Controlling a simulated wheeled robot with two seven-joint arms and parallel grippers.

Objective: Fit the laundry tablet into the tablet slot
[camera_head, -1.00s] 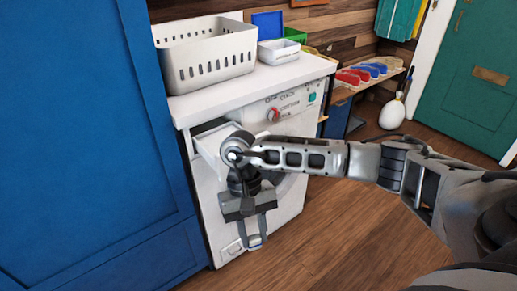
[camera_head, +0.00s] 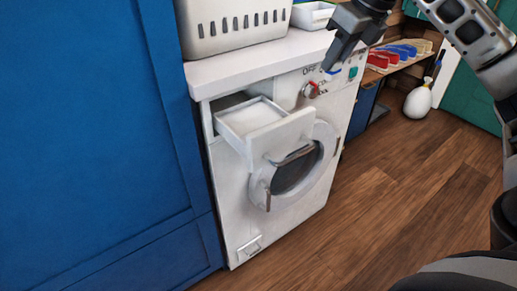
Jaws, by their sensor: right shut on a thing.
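The washing machine's detergent drawer (camera_head: 283,137) is pulled out at the upper left of the machine's front. Its tray (camera_head: 247,117) shows pale and empty; I cannot make out the tablet slot's outline in it. My right gripper (camera_head: 335,65) is at the top, right of the drawer and in front of the control panel. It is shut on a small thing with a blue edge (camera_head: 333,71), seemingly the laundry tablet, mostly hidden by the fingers. It is apart from the drawer. My left gripper is not in view.
A white basket (camera_head: 225,32) and a small white tub (camera_head: 312,15) stand on top. A tall blue cabinet (camera_head: 80,130) borders the left.

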